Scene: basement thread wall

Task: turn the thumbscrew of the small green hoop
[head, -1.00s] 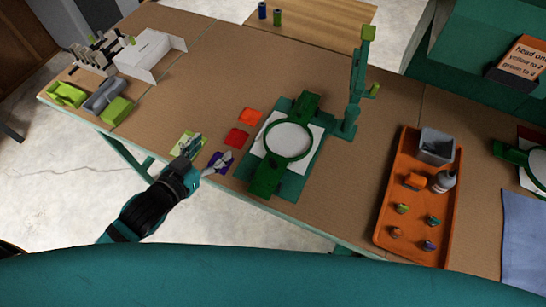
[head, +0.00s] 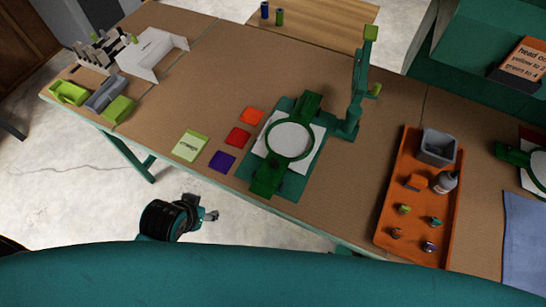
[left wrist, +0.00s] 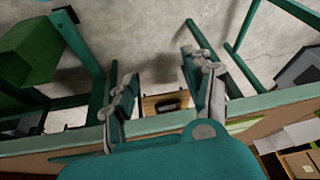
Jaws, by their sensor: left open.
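A green hoop (head: 290,141) lies over white cloth on a green stand in the middle of the bench. Green blocks sit at its two ends; I cannot make out a thumbscrew. A second green hoop (head: 537,167) is cut off at the right edge, so I cannot compare their sizes well. My left gripper (head: 208,214) is off the bench's front edge, over the floor, to the lower left of the middle hoop and apart from it. In the left wrist view its two fingers (left wrist: 164,85) are spread and empty. My right gripper is not in view.
Green, purple, red and orange cards (head: 190,145) lie left of the middle hoop. A green post (head: 357,85) stands behind it. An orange tray (head: 382,228) with a grey cup, bottle and small knobs is to the right. The bench edge (left wrist: 75,140) crosses the wrist view.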

